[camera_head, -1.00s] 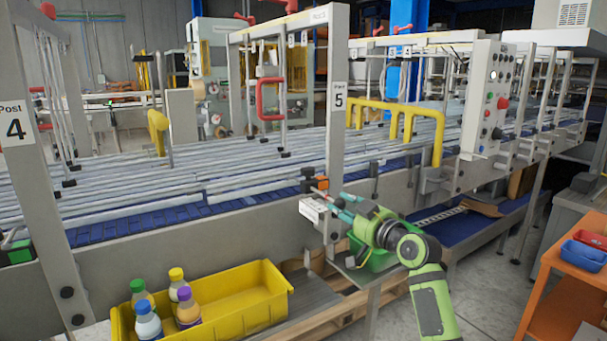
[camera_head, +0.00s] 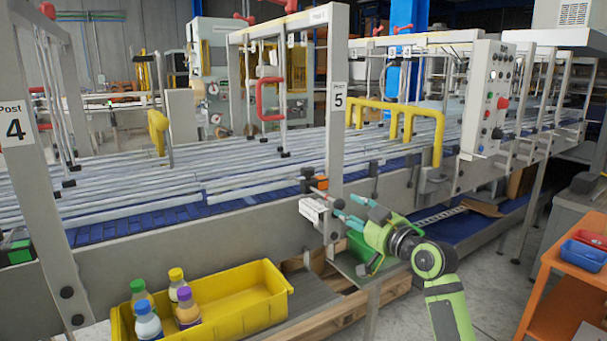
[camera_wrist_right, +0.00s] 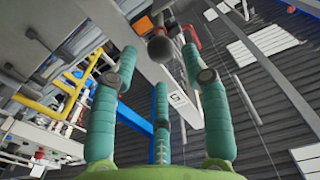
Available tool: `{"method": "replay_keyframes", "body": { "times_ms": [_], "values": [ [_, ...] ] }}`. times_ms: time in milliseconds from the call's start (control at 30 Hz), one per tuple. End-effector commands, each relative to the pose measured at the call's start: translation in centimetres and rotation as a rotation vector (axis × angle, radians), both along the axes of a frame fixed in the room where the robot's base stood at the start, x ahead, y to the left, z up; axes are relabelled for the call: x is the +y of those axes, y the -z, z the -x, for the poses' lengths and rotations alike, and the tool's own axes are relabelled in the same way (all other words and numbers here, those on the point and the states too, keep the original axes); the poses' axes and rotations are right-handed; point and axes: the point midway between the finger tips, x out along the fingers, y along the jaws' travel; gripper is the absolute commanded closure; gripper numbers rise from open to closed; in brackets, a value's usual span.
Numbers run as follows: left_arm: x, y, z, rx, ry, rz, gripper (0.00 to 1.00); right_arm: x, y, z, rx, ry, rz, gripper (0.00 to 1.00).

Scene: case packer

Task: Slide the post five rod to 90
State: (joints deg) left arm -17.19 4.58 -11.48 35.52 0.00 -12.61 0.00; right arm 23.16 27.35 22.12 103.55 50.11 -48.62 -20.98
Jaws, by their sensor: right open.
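Post five (camera_head: 338,130) is a grey upright with a "5" label, at the middle of the head view; it also shows in the right wrist view (camera_wrist_right: 155,75). A bracket with an orange block (camera_head: 317,184) and black parts sits low on it. A thin rod with a reddish end (camera_head: 320,193) seems to stick out there; its scale reading is not legible. In the wrist view a dark round knob (camera_wrist_right: 160,48) appears between the fingertips. My right gripper (camera_head: 348,208) has teal fingers, spread open, just right of the bracket, holding nothing. My left gripper is not in view.
A white labelled box (camera_head: 313,210) sits below the bracket. The conveyor side rail (camera_head: 190,245) runs behind. A yellow bin (camera_head: 245,297) with several bottles stands at lower left. A green container (camera_head: 362,255) is under my gripper. An orange cart (camera_head: 560,290) stands at right.

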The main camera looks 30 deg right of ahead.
Motion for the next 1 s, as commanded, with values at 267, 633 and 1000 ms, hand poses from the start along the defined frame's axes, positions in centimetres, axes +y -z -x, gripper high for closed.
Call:
{"method": "replay_keyframes", "body": {
  "times_ms": [267,633,1000],
  "values": [
    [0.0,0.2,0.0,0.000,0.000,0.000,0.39,-0.2,0.1,2.3,0.001,0.000,0.002,0.53],
    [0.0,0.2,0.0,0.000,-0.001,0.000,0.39,-0.2,0.0,3.7,0.000,-0.001,0.001,0.53],
    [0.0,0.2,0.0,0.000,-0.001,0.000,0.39,-0.3,0.1,3.6,0.002,0.000,-0.001,0.53]
  ]
}}
